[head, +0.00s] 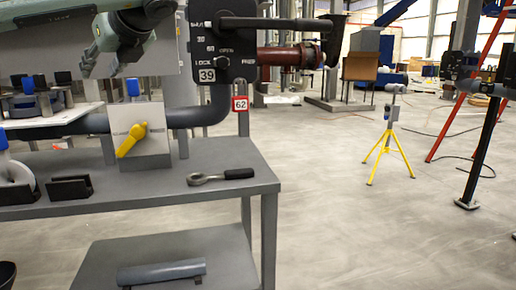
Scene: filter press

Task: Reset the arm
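My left arm comes in from the upper left, grey-green, with its wrist bent down. My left gripper (90,68) hangs in the air above the left part of the grey workbench (225,170). It is small and seen at an angle, so I cannot tell whether its fingers are apart. No object shows clearly in it. My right arm and gripper are not in view.
On the bench are a grey box with a yellow handle (131,140), a ratchet wrench (220,177) and a black holder (70,188). A black panel with a lever (222,45) stands behind. A yellow tripod (388,150) stands on open floor to the right.

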